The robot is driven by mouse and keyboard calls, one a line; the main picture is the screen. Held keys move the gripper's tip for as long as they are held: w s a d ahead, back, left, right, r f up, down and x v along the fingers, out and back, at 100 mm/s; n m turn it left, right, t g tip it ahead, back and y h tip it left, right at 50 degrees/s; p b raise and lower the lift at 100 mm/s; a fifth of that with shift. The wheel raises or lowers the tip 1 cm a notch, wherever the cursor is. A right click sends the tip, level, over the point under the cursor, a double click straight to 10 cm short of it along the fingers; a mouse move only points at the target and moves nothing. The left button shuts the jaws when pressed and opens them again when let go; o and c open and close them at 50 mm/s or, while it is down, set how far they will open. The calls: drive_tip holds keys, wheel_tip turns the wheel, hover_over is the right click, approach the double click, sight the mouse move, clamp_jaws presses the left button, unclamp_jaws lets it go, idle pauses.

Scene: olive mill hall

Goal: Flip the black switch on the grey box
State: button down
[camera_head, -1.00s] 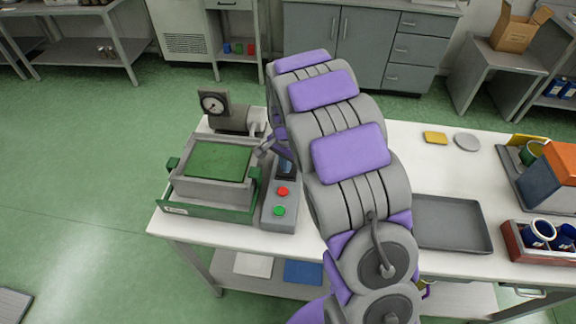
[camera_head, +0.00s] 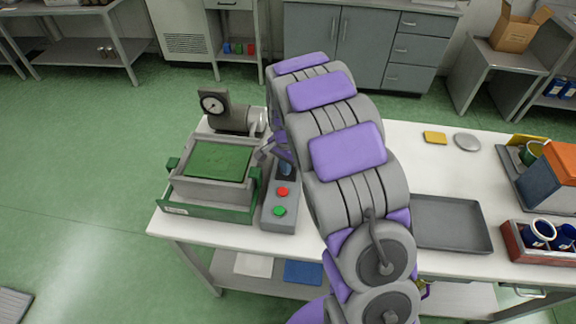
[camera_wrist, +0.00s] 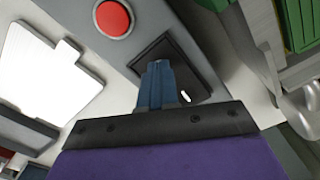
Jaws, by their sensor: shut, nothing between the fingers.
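The grey box (camera_head: 268,211) stands on the white table, with a red button (camera_head: 282,191) and a green button (camera_head: 279,211) on its sloped top. In the wrist view the box (camera_wrist: 140,52) shows its red button (camera_wrist: 114,18) and a black switch plate (camera_wrist: 192,70). My gripper (camera_wrist: 158,66) is shut and empty, with its blue fingertips over the black plate. Whether they touch it I cannot tell. The fingers hide part of the plate and the switch; a small white mark shows beside them. In the head view my arm partly covers the box's far end.
A green-topped machine (camera_head: 218,160) stands close left of the box, and a gauge (camera_head: 213,103) behind it. A grey tray (camera_head: 447,224) lies to the right, beyond my arm. A red crate with blue mugs (camera_head: 540,236) is at the far right.

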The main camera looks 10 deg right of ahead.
wheel_tip(320, 180, up, 7)
drive_tip(key=p, duration=0.3)
idle(0.5)
idle(0.4)
